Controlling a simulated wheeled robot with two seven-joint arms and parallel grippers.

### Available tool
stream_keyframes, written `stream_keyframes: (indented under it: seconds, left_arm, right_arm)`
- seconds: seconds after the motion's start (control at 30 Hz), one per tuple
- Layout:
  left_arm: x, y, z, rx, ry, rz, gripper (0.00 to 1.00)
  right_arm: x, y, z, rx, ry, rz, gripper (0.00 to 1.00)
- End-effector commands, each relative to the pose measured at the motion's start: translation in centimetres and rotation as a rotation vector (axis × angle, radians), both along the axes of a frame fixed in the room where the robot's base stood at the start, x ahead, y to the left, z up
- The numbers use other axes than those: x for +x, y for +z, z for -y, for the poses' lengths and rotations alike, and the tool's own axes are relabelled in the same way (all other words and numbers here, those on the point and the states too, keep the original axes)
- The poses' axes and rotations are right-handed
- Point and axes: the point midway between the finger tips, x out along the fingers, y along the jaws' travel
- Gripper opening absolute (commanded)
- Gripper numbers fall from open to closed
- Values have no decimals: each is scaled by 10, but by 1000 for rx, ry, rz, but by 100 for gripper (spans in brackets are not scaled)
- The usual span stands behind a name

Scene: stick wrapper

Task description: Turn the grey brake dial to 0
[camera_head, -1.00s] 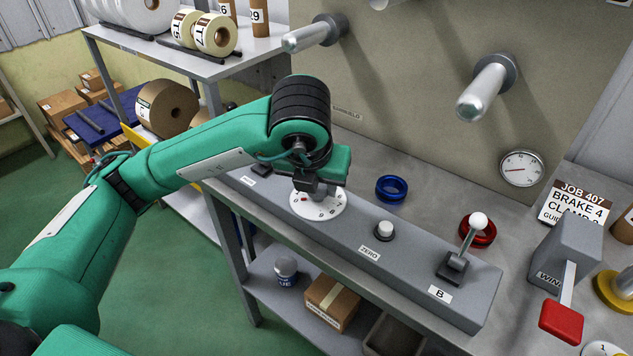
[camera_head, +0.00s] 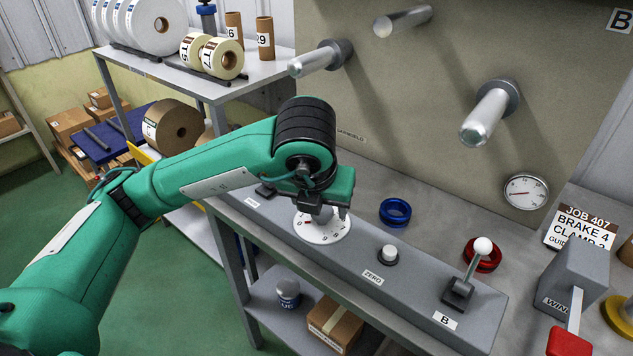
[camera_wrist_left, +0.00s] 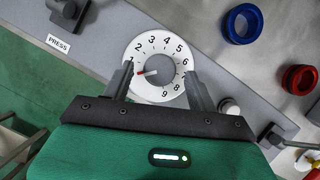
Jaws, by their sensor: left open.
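The brake dial, a white disc with black numbers (camera_head: 322,235), lies on the grey control console. The wrist view shows its grey knob (camera_wrist_left: 160,70) and a red pointer mark aimed left. The numbers 2 to 9 are readable there; the dial's left edge is partly covered by a finger, so I cannot tell the exact reading. My left gripper (camera_head: 328,212) is over the dial, also seen in the wrist view (camera_wrist_left: 160,74). It is open, its fingers on either side of the knob with gaps between. My right gripper is out of view.
On the console are a white ZERO button (camera_head: 388,253) and lever B (camera_head: 470,268). A blue ring (camera_head: 395,212) and a red ring (camera_head: 482,255) lie behind. A job card (camera_head: 583,226) reads BRAKE 4. A gauge (camera_head: 526,192) is on the back panel.

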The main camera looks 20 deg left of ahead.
Motion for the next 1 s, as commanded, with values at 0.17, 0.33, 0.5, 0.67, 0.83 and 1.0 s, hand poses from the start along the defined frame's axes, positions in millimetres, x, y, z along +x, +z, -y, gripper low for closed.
stream_keyframes:
  seconds: [0.17,0.33,0.5,0.67,0.83,1.0]
  left_arm:
    - [-9,27,0,1,0,6,58]
    - [-20,53,0,1,0,6,58]
    - [-31,79,1,1,1,6,58]
    - [-40,100,1,1,0,4,58]
    - [-46,115,2,0,2,3,58]
    - [-49,120,2,1,1,2,58]
  right_arm:
    - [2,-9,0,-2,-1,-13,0]
    - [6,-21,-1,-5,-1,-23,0]
    - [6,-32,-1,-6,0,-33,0]
    - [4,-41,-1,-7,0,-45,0]
    - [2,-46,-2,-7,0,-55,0]
    - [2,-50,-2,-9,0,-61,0]
